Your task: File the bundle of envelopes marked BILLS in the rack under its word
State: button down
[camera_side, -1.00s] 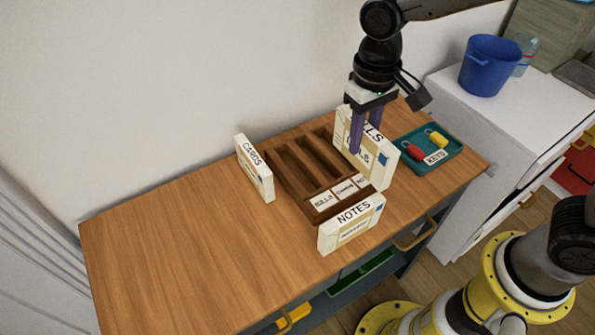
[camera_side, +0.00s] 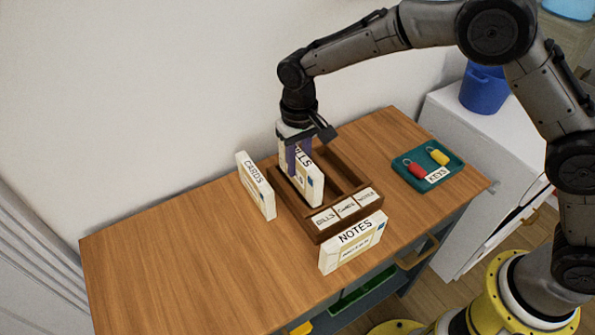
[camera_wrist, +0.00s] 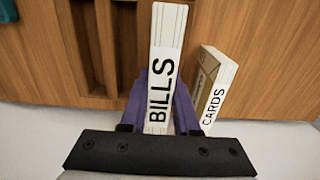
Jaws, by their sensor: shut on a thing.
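The BILLS bundle (camera_side: 309,183), cream and upright, is held by my gripper (camera_side: 297,163), whose purple fingers are shut on its sides. It is at the left slot of the brown rack (camera_side: 331,229), behind the BILLS label (camera_side: 324,218). I cannot tell how far its lower edge is inside the slot. The middle and right slots, labelled CARDS (camera_side: 346,206) and NOTES (camera_side: 366,195), look empty. In the wrist view the BILLS bundle (camera_wrist: 168,28) shows its word between my fingers (camera_wrist: 165,95), with the rack (camera_wrist: 98,50) to its left.
The CARDS bundle (camera_side: 256,186) stands on the table close to the rack's left side. The NOTES bundle (camera_side: 352,243) stands at its front. A teal KEYS tray (camera_side: 420,158) with red and yellow tags lies to the right. The table's left part (camera_side: 170,240) is clear.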

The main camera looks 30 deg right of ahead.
aim_at(297, 173)
jog(key=shift+w+f, duration=0.15)
jog(key=shift+f, duration=1.55)
jog(key=shift+f, duration=0.2)
jog(key=c, duration=0.6)
grip_release()
jog(key=shift+c, duration=0.2)
jog(key=shift+r, duration=0.15)
notch_tip(297, 173, up, 12)
jog(key=shift+r, duration=0.1)
